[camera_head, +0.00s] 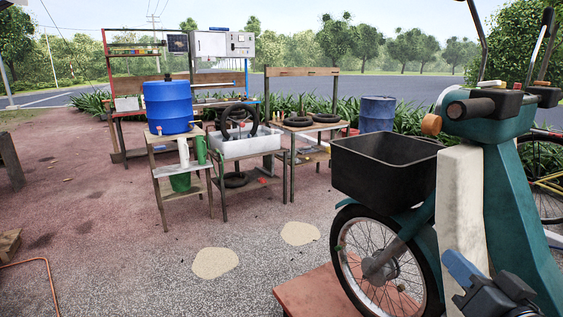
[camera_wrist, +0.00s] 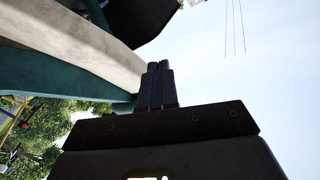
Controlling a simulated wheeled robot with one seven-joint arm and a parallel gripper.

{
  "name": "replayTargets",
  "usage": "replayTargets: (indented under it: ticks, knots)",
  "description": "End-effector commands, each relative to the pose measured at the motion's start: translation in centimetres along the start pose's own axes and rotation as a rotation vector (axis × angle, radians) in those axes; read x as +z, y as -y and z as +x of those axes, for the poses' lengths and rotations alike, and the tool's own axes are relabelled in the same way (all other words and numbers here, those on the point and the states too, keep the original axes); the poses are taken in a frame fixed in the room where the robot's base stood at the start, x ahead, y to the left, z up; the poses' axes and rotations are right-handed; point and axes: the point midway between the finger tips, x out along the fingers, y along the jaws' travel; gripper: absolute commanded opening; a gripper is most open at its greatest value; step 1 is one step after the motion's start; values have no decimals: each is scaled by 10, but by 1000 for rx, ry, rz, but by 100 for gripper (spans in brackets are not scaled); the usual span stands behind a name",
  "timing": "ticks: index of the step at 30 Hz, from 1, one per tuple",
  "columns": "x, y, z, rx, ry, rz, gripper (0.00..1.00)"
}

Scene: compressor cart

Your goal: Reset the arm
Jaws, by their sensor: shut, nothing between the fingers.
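My gripper (camera_wrist: 158,68) shows in the wrist view with its two dark fingers together and nothing between them. Part of my arm, blue and black, shows at the lower right of the head view, in front of the scooter. In the wrist view the fingers point toward the scooter's pale and teal body (camera_wrist: 75,45), with sky to the right. I cannot tell how far the fingers are from it.
A teal scooter (camera_head: 512,190) with a black front basket (camera_head: 385,178) stands close on the right, by a reddish platform (camera_head: 318,293). Stands with a blue barrel (camera_head: 168,107), a white basin (camera_head: 243,146) and tyres (camera_head: 298,121) are further back. The ground at left is mostly open.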

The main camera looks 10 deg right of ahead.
Motion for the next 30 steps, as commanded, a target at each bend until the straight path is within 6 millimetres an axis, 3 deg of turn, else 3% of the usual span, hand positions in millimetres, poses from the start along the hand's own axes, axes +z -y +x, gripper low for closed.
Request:
replayTargets:
  ticks: [1, 6, 15, 22, 27, 30]
  knots:
    - [21, 5, -14, 15, 16, 11, 0]
    - [73, 14, -63, 68, 49, 11, 0]
    - [134, 26, -169, 120, 130, -83, 0]
    - [149, 32, -255, 99, 198, -217, 0]
    - [143, 34, -310, 44, 242, -332, 0]
    - [136, 36, -332, 9, 259, -384, 0]
